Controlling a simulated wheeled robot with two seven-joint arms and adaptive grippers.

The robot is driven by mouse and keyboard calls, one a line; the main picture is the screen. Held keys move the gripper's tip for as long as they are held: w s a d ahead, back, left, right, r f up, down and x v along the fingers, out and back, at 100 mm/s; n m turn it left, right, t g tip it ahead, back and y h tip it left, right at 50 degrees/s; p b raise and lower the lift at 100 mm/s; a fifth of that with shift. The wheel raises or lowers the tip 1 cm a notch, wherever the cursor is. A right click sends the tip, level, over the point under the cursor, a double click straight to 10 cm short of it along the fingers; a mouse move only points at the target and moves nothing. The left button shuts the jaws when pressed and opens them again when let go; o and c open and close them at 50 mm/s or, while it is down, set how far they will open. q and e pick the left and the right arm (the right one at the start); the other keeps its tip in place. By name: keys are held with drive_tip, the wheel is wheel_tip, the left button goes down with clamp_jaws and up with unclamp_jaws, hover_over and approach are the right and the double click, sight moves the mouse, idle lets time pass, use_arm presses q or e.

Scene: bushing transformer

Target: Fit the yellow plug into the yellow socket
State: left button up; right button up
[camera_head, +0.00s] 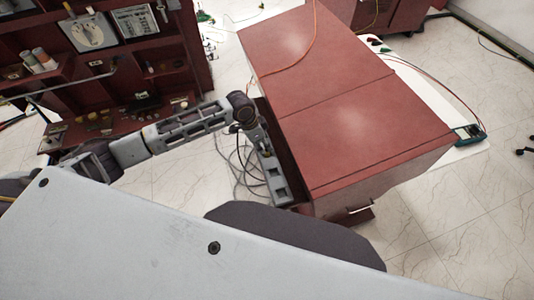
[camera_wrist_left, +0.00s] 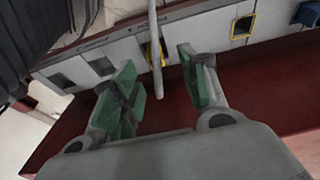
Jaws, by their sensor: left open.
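In the left wrist view my left gripper (camera_wrist_left: 158,82) is open, with green pads on both fingers. A thin grey rod or cable (camera_wrist_left: 154,40) hangs between and beyond the fingers; I cannot tell whether it touches them. Behind it is a pale panel (camera_wrist_left: 125,48) with a row of dark openings. One yellow-edged fitting (camera_wrist_left: 147,52) is partly hidden behind the rod. Another yellow-rimmed opening (camera_wrist_left: 242,26) is further right. I cannot make out which is plug or socket. In the head view my left arm reaches to the red cabinet's near left side; its fingers are not distinct.
The large red cabinet (camera_head: 350,120) fills the middle right. Loose dark cables (camera_head: 240,165) hang by its left side. A red workbench with shelves (camera_head: 165,62) stands at the back left. A white table (camera_head: 460,152) with a meter (camera_head: 470,133) is at right. A dark red surface (camera_wrist_left: 265,85) lies below the panel.

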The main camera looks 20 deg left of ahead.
sight(266, 151)
use_arm(q)
drive_tip(key=shift+s+x, duration=0.15)
drive_tip(key=shift+x, duration=1)
drive_tip(key=shift+s+x, duration=0.1)
drive_tip(key=shift+x, duration=1.1)
drive_tip(key=shift+d, duration=0.15)
drive_tip(key=shift+c, duration=0.3)
clamp_jaws()
